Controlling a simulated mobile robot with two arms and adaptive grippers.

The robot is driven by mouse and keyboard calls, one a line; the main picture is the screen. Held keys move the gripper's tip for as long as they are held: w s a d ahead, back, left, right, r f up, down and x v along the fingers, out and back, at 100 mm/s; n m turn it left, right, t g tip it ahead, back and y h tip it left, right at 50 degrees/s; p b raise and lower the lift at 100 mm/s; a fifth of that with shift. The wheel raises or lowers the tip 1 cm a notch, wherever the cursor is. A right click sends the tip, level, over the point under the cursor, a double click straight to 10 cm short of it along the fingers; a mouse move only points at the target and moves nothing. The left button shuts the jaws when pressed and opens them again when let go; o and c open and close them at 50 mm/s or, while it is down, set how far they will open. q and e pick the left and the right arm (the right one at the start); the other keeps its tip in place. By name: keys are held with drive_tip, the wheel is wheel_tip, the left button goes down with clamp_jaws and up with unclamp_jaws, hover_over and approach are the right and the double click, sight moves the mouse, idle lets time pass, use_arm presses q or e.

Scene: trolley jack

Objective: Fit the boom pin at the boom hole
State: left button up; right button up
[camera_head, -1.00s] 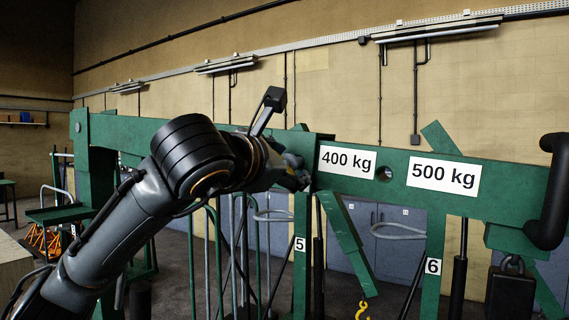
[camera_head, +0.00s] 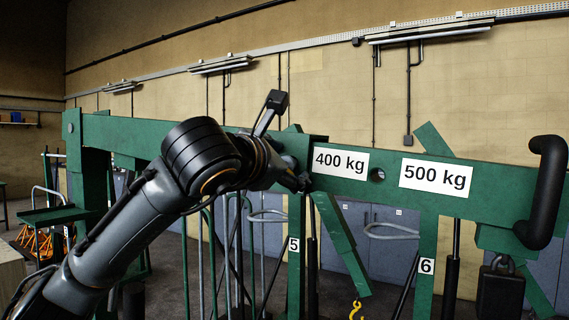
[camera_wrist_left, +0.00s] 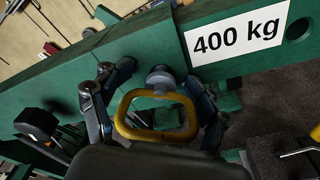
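The green boom (camera_head: 480,180) runs across the head view, with 400 kg and 500 kg labels; it also shows in the left wrist view (camera_wrist_left: 250,62). An open round hole (camera_head: 377,175) lies between the labels. The boom pin (camera_wrist_left: 160,78) has a grey round head and a yellow loop handle (camera_wrist_left: 122,112). My left gripper (camera_wrist_left: 160,100) has its fingers on both sides of the loop and appears shut on it. In the head view, my left gripper (camera_head: 300,182) is beside the boom, left of the 400 kg label. The pin's far end is hidden. My right gripper is not in view.
A black curved handle (camera_head: 550,190) stands out at the boom's right end. Green posts (camera_head: 427,265) numbered 5 and 6 stand below the boom. A yellow hook (camera_head: 356,310) hangs low. Blue cabinets (camera_head: 350,235) stand behind.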

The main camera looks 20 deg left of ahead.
use_arm(q)
drive_tip(key=shift+o, duration=1.1)
drive_tip(key=shift+w, duration=0.1)
drive_tip(key=shift+w+f, duration=0.1)
drive_tip(key=shift+f, duration=0.05)
drive_tip(key=s+r, duration=0.1)
drive_tip(key=s, duration=1.1)
drive_tip(key=shift+a, duration=0.2)
drive_tip(key=shift+r, duration=0.1)
